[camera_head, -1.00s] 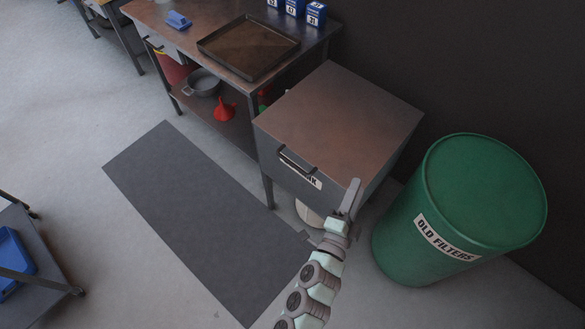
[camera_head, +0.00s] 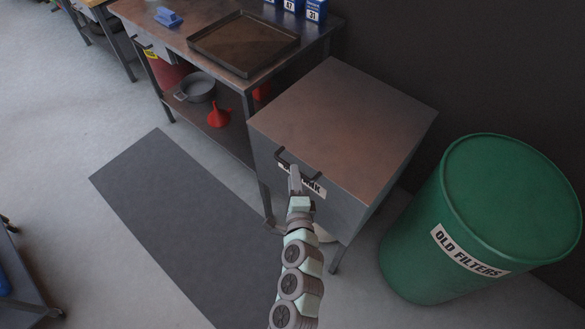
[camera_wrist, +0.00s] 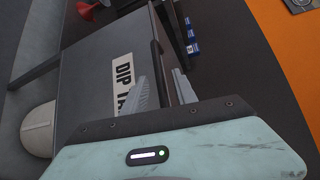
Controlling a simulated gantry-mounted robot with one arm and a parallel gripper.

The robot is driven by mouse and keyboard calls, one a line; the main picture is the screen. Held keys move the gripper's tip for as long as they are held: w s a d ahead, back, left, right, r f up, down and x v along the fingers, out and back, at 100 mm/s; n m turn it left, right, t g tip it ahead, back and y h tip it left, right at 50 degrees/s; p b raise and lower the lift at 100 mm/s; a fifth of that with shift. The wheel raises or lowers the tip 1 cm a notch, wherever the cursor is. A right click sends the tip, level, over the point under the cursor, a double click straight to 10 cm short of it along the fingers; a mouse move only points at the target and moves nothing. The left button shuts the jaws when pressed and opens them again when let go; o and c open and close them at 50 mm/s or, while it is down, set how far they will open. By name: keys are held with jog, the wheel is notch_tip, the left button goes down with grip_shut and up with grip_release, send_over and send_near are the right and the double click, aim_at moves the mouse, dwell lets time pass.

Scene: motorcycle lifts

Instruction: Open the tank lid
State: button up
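The dip tank (camera_head: 305,205) is a grey metal box on legs, right of the workbench. Its flat brownish lid (camera_head: 345,125) lies shut on top. A dark bar handle (camera_head: 281,157) sits at the lid's front edge, above a white label (camera_head: 316,188). My gripper (camera_head: 295,180) is in front of the handle and hides part of it and of the label. In the wrist view, the two fingers of my gripper (camera_wrist: 163,90) are apart, beside the "DIP TA..." label (camera_wrist: 122,83). I cannot tell whether they touch the handle.
A green "OLD FILTERS" barrel (camera_head: 510,205) stands right of the tank. The workbench (camera_head: 150,30) on the left bears a dark tray (camera_head: 243,43). A red funnel (camera_head: 218,115) and a grey pot (camera_head: 198,88) are on its lower shelf. A dark mat (camera_head: 180,210) covers the clear floor in front.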

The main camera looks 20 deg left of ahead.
jog(key=shift+x, duration=1.95)
grip_shut()
